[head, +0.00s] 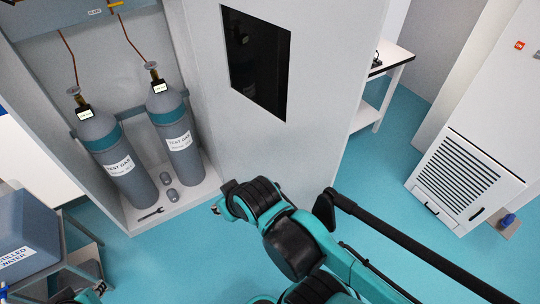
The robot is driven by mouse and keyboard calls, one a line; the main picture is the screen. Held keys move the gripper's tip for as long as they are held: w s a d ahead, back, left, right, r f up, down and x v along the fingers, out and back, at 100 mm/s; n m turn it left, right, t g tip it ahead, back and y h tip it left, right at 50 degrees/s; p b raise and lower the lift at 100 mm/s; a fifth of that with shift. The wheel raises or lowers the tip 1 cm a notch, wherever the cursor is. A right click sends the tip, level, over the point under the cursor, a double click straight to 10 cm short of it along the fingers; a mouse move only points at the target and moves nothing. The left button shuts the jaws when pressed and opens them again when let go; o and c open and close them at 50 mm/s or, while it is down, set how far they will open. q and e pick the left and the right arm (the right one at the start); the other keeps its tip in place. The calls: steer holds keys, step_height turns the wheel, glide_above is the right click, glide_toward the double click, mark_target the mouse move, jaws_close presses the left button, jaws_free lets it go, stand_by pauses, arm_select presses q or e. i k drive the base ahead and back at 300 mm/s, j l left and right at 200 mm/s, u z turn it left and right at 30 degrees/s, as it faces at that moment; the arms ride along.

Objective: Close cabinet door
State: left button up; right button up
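The grey cabinet (112,207) stands open at the upper left. Two grey gas cylinders with teal bands, a left one (118,165) and a right one (178,140), stand inside. The cabinet door (325,75) appears to be the tall grey panel to the right of the opening, swung out, with a dark window (262,65). Teal and black parts at the bottom left edge seem to be my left gripper (88,297), mostly cut off; its fingers are unclear. My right arm crosses the lower middle in front of the door's lower part.
A wrench (151,214) and two small grey objects lie on the cabinet floor. A distilled water container (28,235) on a rack stands at the lower left. A white table (393,55) stands behind the door. A white vented unit (455,180) is at the right. Blue floor is clear between.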

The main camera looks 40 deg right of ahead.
mark_target(282, 104)
steer(key=k+l+u, duration=0.3)
steer(key=k+l, duration=0.55)
steer(key=l, duration=0.15)
steer(key=l+u, duration=0.1)
steer(key=l, duration=0.55)
steer(key=l+u, duration=0.1)
steer(key=l, duration=0.6)
steer(key=k+l+u, duration=0.1)
steer(key=l, duration=0.55)
steer(key=k+l+u, duration=0.1)
steer(key=l, duration=0.55)
steer(key=k+l+u, duration=0.15)
steer(key=k+l, duration=0.55)
